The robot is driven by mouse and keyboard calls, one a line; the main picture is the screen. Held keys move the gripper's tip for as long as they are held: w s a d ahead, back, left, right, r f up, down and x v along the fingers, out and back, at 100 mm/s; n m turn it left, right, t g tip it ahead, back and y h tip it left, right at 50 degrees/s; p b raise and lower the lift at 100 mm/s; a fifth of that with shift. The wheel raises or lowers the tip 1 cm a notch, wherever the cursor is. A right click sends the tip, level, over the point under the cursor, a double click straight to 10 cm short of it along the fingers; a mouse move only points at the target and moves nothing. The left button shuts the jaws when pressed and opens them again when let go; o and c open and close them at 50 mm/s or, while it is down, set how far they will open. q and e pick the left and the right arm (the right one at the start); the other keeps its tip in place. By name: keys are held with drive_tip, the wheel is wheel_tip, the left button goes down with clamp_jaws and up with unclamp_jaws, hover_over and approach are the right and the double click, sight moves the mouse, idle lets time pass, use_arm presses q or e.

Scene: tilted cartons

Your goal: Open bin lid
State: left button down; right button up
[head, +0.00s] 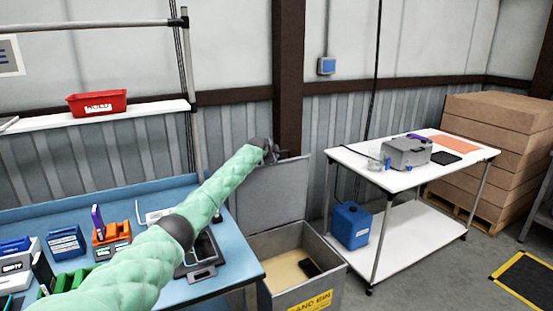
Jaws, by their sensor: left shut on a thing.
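The grey bin (334,279) stands on the floor at the right end of the blue bench. A yellow label on its front reads "AND BIN", with the start cut off from view. Its flat grey lid (275,195) stands raised, roughly upright, at the back of the bin. The bin's inside shows sandy fill and a small dark object (311,267). My left gripper (272,153) is at the lid's top edge, shut on it; the fingertips are small and partly hidden by my green-sleeved arm. My right gripper is not in view.
The blue bench (236,262) holds several small bins and a dark tray (203,270), partly behind my left arm. A white cart (347,155) with a blue jug (351,226) on its lower shelf stands right of the bin. Cartons (497,140) are stacked at the far right.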

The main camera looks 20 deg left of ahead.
use_arm(q)
drive_tip(key=shift+w+a, duration=0.1)
drive_tip(key=shift+a, duration=0.1)
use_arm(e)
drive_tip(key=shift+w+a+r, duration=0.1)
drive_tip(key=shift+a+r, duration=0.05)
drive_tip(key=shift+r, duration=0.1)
use_arm(q)
drive_tip(key=c, duration=1.5)
unclamp_jaws()
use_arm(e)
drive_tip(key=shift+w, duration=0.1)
use_arm(q)
drive_tip(key=shift+o, duration=0.2)
